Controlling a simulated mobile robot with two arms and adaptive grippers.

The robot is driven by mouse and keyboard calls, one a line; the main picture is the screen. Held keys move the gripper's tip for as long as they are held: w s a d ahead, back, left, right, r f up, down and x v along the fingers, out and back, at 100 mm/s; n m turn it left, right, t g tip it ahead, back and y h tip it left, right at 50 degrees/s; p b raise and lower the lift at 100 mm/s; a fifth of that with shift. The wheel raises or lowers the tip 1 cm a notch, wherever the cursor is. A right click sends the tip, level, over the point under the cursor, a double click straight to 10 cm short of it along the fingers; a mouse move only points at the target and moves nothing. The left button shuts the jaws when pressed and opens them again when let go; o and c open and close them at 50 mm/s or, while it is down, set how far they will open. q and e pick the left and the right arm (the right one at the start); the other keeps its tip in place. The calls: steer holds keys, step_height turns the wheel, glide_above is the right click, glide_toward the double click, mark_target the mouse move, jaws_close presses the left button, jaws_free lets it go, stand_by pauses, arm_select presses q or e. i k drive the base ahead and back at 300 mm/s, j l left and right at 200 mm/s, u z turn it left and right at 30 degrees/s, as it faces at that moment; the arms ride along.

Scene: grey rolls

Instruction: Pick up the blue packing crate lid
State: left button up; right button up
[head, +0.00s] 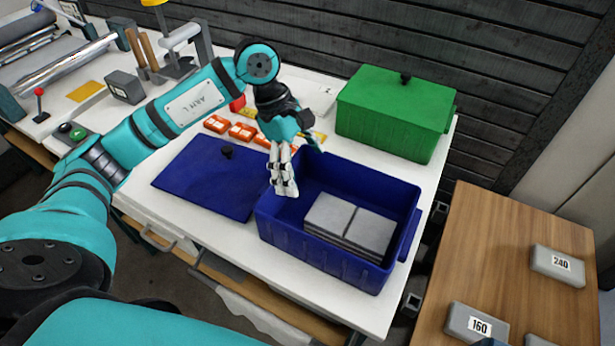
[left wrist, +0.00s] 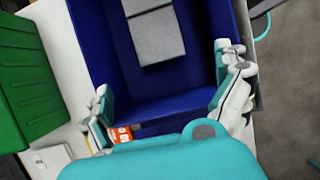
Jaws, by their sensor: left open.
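The blue packing crate lid (head: 212,179) lies flat on the white table, left of the blue crate. It has a small black knob (head: 227,151) on top. The blue crate (head: 325,240) stands open and holds grey blocks (head: 350,226). My left gripper (head: 285,188) is above the left end of the crate, beside the lid and not touching it. In the left wrist view the fingers (left wrist: 170,95) are spread wide over the crate (left wrist: 165,108), with nothing between them but the crate's inside. The lid cannot be made out in that view. My right gripper is not in view.
A green crate with its lid on (head: 395,110) stands behind the blue crate. Orange boxes (head: 243,131) lie behind the blue lid. A wooden surface (head: 480,255) at the right holds grey blocks marked 240 (head: 558,265) and 160 (head: 476,324). Tools stand at the table's far left.

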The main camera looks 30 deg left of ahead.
mark_target(218, 176)
steer(key=u, duration=1.5)
